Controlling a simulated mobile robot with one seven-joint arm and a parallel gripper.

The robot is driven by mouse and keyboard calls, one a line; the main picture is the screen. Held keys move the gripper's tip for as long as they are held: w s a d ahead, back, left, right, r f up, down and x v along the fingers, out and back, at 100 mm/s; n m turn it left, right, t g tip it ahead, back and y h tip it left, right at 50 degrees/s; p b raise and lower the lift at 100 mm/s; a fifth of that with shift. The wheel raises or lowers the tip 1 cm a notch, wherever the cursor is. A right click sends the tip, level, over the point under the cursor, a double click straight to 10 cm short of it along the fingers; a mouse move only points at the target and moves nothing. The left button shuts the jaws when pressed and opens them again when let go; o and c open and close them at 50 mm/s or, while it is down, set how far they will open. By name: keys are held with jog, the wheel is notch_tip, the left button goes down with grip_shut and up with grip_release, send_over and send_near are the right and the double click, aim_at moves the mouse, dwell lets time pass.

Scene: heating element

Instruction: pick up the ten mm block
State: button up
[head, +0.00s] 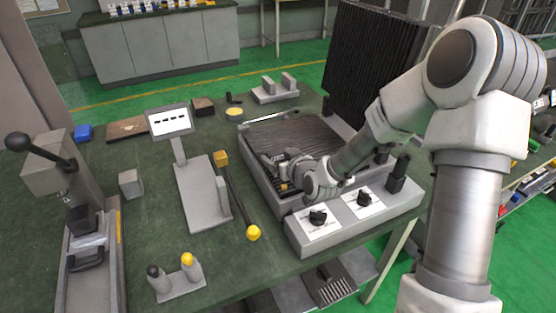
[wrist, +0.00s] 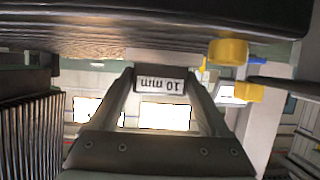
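The ten mm block is a small dark block with a white "10 mm" label (wrist: 165,85), shown upside down in the wrist view. It sits between the two fingertips of my gripper (wrist: 163,80). It fills the gap, and both fingers appear to touch its sides. In the head view my gripper (head: 270,162) is low over the ribbed plate of the open heating element (head: 290,133), and the block is too small to make out there.
The heater's front panel has two black knobs (head: 318,217). Its ribbed lid (head: 372,70) stands raised behind. A bar with yellow ends (head: 236,200) lies left of the heater. A press (head: 75,215), a display stand (head: 170,121) and a two-post holder (head: 177,282) stand further left.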

grip_shut()
jog(key=shift+r, duration=0.1)
